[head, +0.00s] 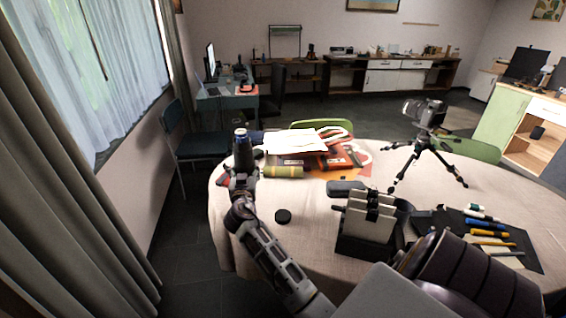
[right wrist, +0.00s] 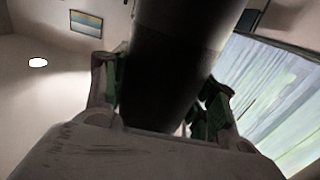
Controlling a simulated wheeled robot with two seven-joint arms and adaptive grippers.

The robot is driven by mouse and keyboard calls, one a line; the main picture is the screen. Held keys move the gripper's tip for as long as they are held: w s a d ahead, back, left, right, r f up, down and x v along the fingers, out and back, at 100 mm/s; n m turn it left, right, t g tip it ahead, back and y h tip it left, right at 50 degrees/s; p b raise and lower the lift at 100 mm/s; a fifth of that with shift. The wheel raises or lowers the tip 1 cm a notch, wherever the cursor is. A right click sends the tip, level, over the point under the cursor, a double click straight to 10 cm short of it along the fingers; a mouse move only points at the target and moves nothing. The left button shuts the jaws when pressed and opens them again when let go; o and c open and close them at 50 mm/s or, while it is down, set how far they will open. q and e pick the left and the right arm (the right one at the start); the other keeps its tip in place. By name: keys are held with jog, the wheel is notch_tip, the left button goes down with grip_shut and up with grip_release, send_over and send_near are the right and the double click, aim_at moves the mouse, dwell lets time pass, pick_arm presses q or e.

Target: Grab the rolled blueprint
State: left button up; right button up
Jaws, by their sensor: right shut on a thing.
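A dark blue cylinder, which I take to be the rolled blueprint (head: 243,152), stands upright at the left of the round table, with a lighter blue top end. My right gripper (head: 239,180) is shut around its lower part. In the right wrist view the same roll (right wrist: 178,60) shows as a broad dark cylinder between the two fingers of my right gripper (right wrist: 160,95). Its far end runs out of that picture. I cannot tell whether its bottom touches the table. My left gripper is not in view.
The round table (head: 222,215) carries a yellow-green roll (head: 283,171), papers (head: 296,141) and bags behind, a black puck (head: 283,216), a dark file holder (head: 372,228), a camera on a tripod (head: 424,140) and pens at right. A chair (head: 190,145) stands behind left.

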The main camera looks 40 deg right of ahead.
jog(key=shift+w+a+r+t+y, duration=0.25)
jog(key=shift+a+r+t+y, duration=0.05)
jog(key=shift+y, duration=0.1)
jog(key=shift+s+a+r+n+t+y, duration=0.35)
jog(key=shift+a+r+n+t+y, duration=0.5)
jog(key=shift+a+r+n+y, duration=1.95)
jog(key=shift+s+a+r+n+t+y, duration=0.3)
jog(key=shift+a+r+n+t+y, duration=0.95)
jog(key=shift+a, duration=3.05)
jog(key=s+a+f+y, duration=0.1)
jog(key=s+f, duration=0.4)
jog(key=f, duration=0.4)
jog(key=s+a+f+y, duration=0.1)
jog(key=s+f, duration=0.3)
jog(key=f, duration=0.5)
jog(key=shift+s+a+g, duration=0.35)
jog(key=shift+a+g, duration=0.05)
jog(key=shift+a, duration=0.4)
jog(key=shift+f+y, duration=0.2)
jog(key=shift+y, duration=0.05)
